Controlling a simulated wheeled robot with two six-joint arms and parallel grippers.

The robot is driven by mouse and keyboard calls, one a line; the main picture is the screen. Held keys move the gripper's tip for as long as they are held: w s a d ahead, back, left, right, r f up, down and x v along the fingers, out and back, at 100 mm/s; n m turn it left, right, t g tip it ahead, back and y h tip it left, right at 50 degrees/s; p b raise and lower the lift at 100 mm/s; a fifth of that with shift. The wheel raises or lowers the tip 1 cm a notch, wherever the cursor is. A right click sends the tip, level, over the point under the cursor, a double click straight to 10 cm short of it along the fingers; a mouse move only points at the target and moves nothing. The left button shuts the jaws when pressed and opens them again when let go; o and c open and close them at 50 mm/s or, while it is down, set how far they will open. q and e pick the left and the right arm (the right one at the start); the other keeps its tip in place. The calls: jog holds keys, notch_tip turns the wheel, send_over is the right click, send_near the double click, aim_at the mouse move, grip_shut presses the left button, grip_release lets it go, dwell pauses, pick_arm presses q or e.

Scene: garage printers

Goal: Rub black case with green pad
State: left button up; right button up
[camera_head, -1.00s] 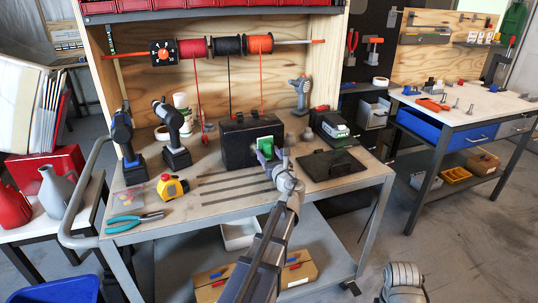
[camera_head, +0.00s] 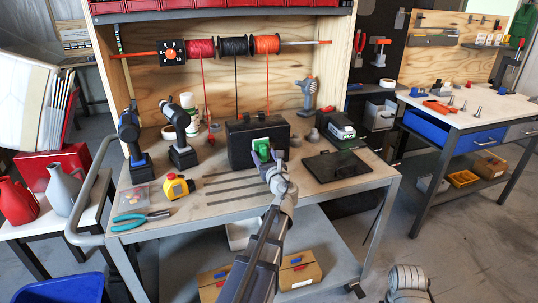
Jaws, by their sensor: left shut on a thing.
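The black case (camera_head: 240,147) stands upright near the back of the workbench, below the spool rod. My left gripper (camera_head: 265,155) is in front of the case's right half, shut on the green pad (camera_head: 260,145). The pad is at the case's front face; whether it touches cannot be told. The gripper hides part of the case front. My right gripper is not in view; only a grey part of my other arm shows at the bottom right.
A flat black tray (camera_head: 336,167) lies to the right of the gripper. Cordless drills (camera_head: 178,130) stand at the left, with a yellow tape measure (camera_head: 176,187) and teal pliers (camera_head: 140,219) nearer the front. A dark boxy device (camera_head: 335,124) stands behind the tray.

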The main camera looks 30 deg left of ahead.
pick_arm(q)
jog(key=shift+w, duration=0.2)
jog(key=shift+w, duration=0.1)
jog(key=shift+w+d, duration=1.15)
jog(key=shift+d, duration=0.05)
jog(key=shift+v, duration=3)
jog(key=shift+v, duration=1.55)
